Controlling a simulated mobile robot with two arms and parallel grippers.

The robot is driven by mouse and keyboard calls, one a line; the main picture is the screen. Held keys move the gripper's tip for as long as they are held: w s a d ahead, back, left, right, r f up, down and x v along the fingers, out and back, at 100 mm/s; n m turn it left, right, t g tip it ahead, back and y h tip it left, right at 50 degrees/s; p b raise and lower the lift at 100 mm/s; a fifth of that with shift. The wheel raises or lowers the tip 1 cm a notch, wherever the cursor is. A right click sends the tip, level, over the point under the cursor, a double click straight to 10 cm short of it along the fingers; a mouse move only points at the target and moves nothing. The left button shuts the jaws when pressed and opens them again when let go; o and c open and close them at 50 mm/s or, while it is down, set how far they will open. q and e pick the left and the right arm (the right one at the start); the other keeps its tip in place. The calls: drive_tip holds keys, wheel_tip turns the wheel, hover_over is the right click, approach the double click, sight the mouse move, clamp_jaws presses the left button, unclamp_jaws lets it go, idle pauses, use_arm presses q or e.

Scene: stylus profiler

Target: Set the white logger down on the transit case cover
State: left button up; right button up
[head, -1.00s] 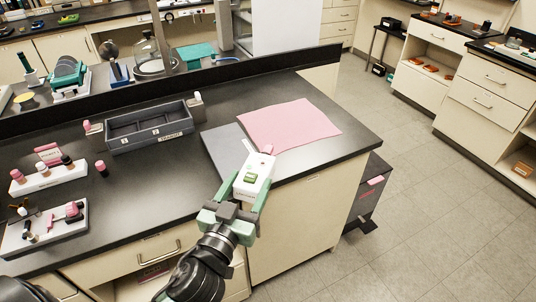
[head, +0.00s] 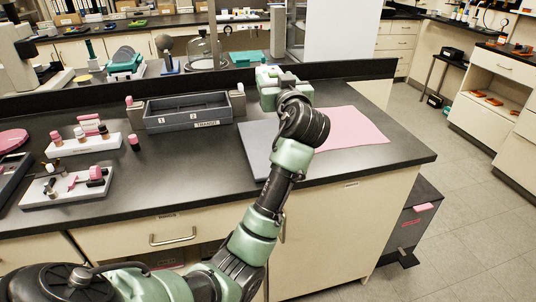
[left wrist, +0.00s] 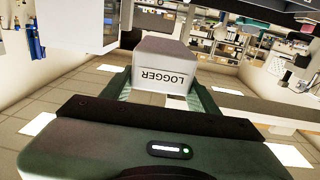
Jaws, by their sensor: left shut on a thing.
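The white logger (left wrist: 165,75) shows large in the left wrist view, with the word LOGGER upside down on its end. My left gripper (head: 270,77) is shut on it. In the head view only a small part of the logger (head: 267,71) shows past the gripper, toward the back of the bench. The grey transit case (head: 187,113), marked TRANSIT, stands open just left of the gripper. A flat grey panel, seemingly its cover (head: 256,150), lies on the bench, partly hidden behind my left arm. My right gripper is not in view.
A pink cloth (head: 350,128) lies right of the panel. White racks with small pink-capped items (head: 85,146) stand at the left. A raised black ledge (head: 345,70) runs along the bench's back. Bare bench lies in front of the case.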

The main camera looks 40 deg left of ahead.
sight(272, 141)
use_arm(q)
drive_tip(key=shift+w+a+r, duration=0.15)
drive_tip(key=shift+a+r, duration=0.3)
drive_tip(key=shift+a, duration=0.05)
wheel_tip(272, 141, down, 19)
drive_tip(key=shift+f, duration=0.25)
drive_tip(key=shift+n, duration=0.3)
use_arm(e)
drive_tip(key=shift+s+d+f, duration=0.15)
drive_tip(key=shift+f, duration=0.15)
use_arm(q)
drive_tip(key=shift+f, duration=0.15)
drive_tip(key=o, duration=1.5)
drive_tip(key=shift+g+y, duration=0.3)
drive_tip(key=shift+o, duration=0.2)
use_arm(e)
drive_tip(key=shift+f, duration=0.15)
